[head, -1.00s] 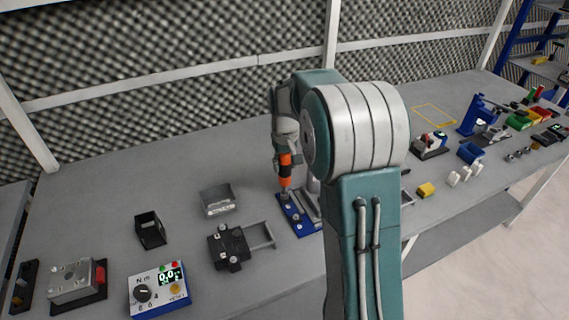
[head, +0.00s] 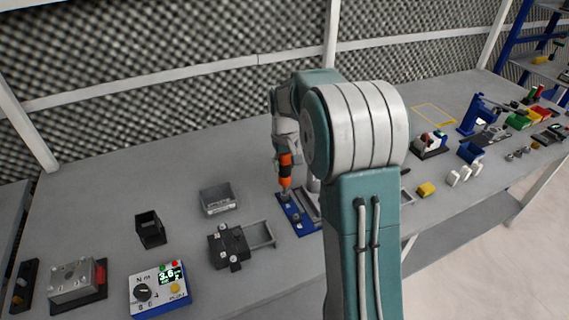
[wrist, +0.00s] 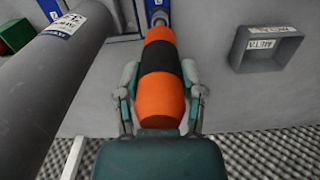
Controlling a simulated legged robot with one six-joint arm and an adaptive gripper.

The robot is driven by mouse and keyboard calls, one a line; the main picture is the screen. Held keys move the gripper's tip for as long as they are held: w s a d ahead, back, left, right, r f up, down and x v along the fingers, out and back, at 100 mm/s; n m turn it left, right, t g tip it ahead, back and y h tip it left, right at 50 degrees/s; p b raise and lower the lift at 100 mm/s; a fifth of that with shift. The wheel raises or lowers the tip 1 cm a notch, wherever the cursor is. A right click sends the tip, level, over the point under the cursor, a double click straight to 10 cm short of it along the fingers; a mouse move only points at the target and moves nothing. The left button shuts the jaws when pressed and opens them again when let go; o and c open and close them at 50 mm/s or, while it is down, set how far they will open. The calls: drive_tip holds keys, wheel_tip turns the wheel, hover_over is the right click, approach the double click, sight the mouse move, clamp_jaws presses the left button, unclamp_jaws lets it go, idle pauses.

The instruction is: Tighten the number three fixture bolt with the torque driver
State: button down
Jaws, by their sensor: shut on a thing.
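An orange and black torque driver (head: 285,171) stands upright over the blue fixture plate (head: 305,229), its tip down at the plate's left part. It fills the middle of the wrist view (wrist: 160,80). My gripper (head: 284,160) is shut on the driver; in the wrist view its fingers (wrist: 161,92) press on both sides of it. Beyond the driver a grey bolt or socket end (wrist: 159,18) shows on the blue plate; the bolt number cannot be read there. The torque meter (head: 159,290) at the front left has a lit display reading about 3.6.
A grey labelled bin (head: 218,199), a black open box (head: 150,229) and a black clamp block (head: 229,247) stand left of the plate. A large grey cylinder (wrist: 50,80) is close on the left in the wrist view. The back middle of the table is clear.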

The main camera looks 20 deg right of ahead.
drive_tip(key=shift+r, duration=0.1)
drive_tip(key=shift+r, duration=2.45)
